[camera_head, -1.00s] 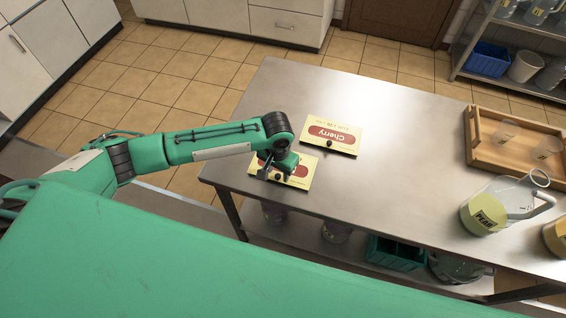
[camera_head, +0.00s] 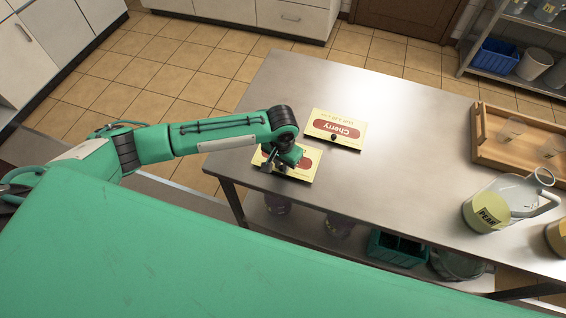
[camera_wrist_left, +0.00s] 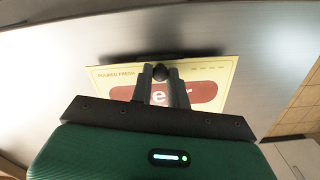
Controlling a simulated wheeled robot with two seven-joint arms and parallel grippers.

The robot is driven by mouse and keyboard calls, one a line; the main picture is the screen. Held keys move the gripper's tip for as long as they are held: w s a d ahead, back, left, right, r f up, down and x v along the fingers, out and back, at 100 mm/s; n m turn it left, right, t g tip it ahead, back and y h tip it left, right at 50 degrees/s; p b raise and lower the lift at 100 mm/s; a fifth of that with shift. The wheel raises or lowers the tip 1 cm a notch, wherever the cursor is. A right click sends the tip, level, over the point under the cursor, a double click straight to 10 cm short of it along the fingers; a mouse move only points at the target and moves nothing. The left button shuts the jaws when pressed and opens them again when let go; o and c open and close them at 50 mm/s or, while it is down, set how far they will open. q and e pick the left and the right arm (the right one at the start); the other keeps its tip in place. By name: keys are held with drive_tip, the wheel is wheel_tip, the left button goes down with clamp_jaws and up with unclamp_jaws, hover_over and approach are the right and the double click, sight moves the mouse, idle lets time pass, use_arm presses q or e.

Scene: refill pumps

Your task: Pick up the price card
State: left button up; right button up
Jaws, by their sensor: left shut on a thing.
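A cream price card with a red label (camera_head: 307,161) lies near the left end of the steel table, partly hidden by my left gripper (camera_head: 277,161). In the left wrist view the card (camera_wrist_left: 222,73) shows the letters "er" and the words "POURED FRESH"; the rest of its name is covered. My left gripper (camera_wrist_left: 160,80) is shut on the card's small black knob (camera_wrist_left: 160,72). I cannot tell whether the card is clear of the tabletop. A second card, reading "Cherry" (camera_head: 335,130), lies just behind it. My right gripper is not in view.
The steel table (camera_head: 400,170) is bare in the middle. A wooden tray (camera_head: 484,151) with clear cups and a jug with a yellow "PEAR" label (camera_head: 487,214) stand on its right. A teal crate (camera_head: 396,249) sits on the lower shelf.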

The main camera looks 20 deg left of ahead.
use_arm(q)
wheel_tip(320, 180, up, 24)
drive_tip(key=p, duration=0.3)
drive_tip(key=shift+r+p, duration=0.2)
drive_tip(key=shift+p, duration=0.15)
idle(0.5)
